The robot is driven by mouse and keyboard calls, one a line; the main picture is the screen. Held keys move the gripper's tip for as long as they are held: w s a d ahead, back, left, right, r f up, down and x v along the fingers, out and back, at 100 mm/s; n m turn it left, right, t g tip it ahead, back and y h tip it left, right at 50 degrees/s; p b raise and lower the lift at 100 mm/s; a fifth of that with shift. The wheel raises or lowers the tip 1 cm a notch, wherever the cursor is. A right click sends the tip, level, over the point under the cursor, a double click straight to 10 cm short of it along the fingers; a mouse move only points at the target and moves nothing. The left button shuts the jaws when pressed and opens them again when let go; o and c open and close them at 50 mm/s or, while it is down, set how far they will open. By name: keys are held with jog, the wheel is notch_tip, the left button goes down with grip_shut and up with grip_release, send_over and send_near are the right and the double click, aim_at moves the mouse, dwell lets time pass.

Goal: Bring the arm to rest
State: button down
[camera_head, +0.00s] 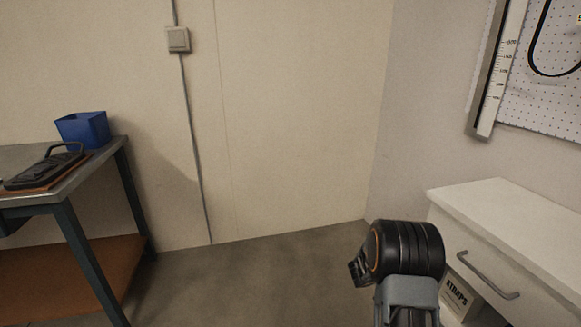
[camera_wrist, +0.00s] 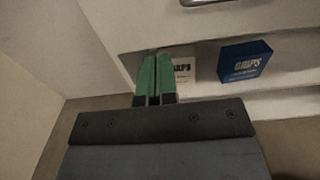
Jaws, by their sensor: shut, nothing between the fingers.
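My gripper (camera_wrist: 155,60) shows in the wrist view, with two green fingers side by side and closed on each other. Nothing is held between them. In the picture the fingers overlap the white front of a cabinet and partly cover a pale lettered box (camera_wrist: 184,70). I cannot tell how far the fingertips are from it. In the head view, a black and grey link of my arm (camera_head: 408,252) stands at the lower right, in front of the white cabinet (camera_head: 510,215). The gripper itself is not visible there.
The cabinet has a grey handle (camera_head: 482,276) and an open space below with a box marked STRAPS (camera_head: 458,298). A blue box (camera_wrist: 245,62) sits there too. A workbench (camera_head: 95,167) with a blue bin (camera_head: 83,130) and a black tool (camera_head: 45,168) stands left. The middle floor is clear.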

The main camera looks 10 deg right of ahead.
jog(key=s+a+f+m+g+y, duration=0.2)
jog(key=s+f+m+g+y, duration=0.2)
jog(key=s+f+m, duration=0.15)
jog(key=s+a+r+m+g+y+p, duration=0.1)
jog(key=s+a+r+m+y+p, duration=0.6)
jog(key=a+r, duration=0.25)
jog(key=s+a+r+m+t+y+p, duration=0.2)
jog(key=a+r+p, duration=0.6)
jog(key=r, duration=0.5)
jog(key=s+a+r+m+t+y+p, duration=0.2)
jog(key=a+r+m+t+y+p, duration=0.2)
jog(key=a+r+p, duration=0.4)
jog(key=a+r+t+y, duration=0.1)
jog(key=a+r, duration=0.3)
jog(key=r, duration=0.2)
jog(key=shift+s+r+p, duration=0.15)
jog(key=shift+p, duration=0.25)
